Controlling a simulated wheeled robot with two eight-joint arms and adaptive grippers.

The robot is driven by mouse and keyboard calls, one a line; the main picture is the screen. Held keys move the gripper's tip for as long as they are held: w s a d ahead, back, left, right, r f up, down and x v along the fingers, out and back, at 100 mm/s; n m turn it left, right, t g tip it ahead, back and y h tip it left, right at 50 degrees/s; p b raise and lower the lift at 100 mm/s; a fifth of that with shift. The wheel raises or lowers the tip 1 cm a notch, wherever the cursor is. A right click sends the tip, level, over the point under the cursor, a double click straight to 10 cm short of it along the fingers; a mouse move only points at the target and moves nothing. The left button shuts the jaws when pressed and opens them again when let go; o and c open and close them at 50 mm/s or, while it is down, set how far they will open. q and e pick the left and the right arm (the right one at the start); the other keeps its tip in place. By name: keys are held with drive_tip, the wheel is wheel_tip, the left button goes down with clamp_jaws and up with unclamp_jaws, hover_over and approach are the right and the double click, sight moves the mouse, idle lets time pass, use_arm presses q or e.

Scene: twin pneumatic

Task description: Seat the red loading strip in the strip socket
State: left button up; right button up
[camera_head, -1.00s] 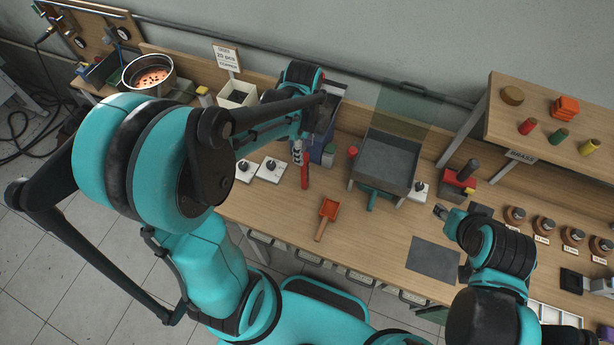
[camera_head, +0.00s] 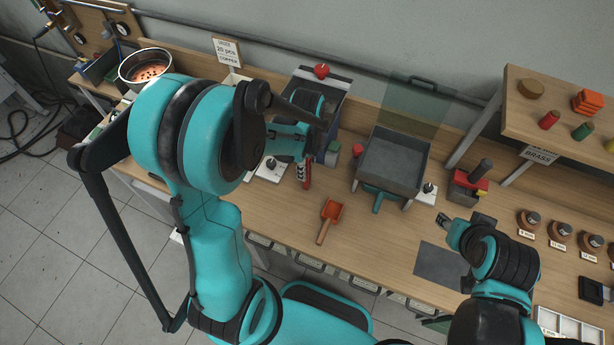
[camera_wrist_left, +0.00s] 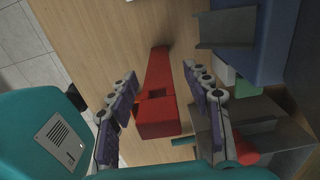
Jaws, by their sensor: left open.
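The red loading strip (camera_wrist_left: 156,105) lies between the spread fingers of my left gripper (camera_wrist_left: 162,78) in the left wrist view. It has a thick block end with a dark recess and a narrower tail. The fingers are open, with gaps on both sides of it. In the head view the left gripper (camera_head: 304,168) is over the bench, left of the grey tray, and only a bit of red shows there. My right gripper (camera_head: 447,222) is over the bench at right; its jaws are too small to read. I cannot tell which part is the strip socket.
A blue-grey machine with a red knob (camera_head: 321,71) stands behind the left gripper. A grey tray (camera_head: 392,163) stands right of it. An orange scoop (camera_head: 330,218) lies in front. A red block with a dark post (camera_head: 470,182) stands at right. A dark mat (camera_head: 446,270) lies in front.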

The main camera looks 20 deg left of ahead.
use_arm(q)
clamp_jaws()
idle(0.3)
